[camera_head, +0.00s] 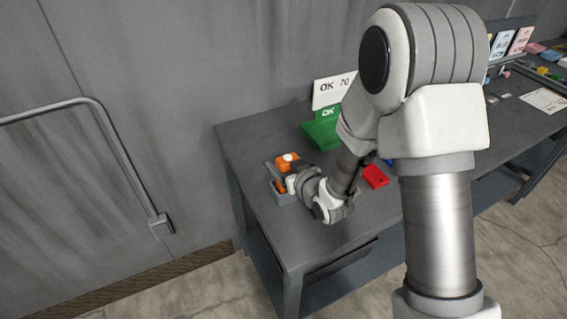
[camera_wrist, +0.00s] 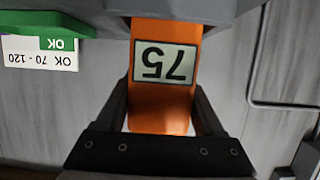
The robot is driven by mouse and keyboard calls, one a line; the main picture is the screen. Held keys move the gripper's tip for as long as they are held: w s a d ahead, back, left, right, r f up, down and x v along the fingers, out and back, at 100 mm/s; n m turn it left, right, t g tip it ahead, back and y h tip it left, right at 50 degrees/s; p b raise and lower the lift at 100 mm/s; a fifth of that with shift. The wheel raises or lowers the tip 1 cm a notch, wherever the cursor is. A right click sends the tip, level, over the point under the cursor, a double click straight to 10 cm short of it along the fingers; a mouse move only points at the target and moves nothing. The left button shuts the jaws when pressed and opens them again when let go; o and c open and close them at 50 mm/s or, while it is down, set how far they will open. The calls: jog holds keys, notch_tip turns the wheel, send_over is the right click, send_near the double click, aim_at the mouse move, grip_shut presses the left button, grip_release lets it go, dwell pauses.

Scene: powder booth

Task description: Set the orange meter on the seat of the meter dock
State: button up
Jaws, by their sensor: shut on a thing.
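The orange meter (camera_head: 288,161) is at the left end of the grey workbench in the head view. In the wrist view the meter (camera_wrist: 165,108) fills the middle, its display reading 75 upside down. My gripper (camera_wrist: 162,95) is shut on the meter, one dark finger on each side. In the head view my gripper (camera_head: 292,182) partly covers the meter.
A green tray (camera_head: 321,134) and an "OK 70" sign (camera_head: 331,91) stand behind, on the workbench (camera_head: 255,140). A red block (camera_head: 376,176) lies right of my gripper. Cards and small coloured parts (camera_head: 548,72) are at the far right. The bench's front left is clear.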

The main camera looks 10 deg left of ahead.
jog(key=shift+f, duration=0.15)
jog(key=o, duration=1.5)
jog(key=shift+s, duration=0.1)
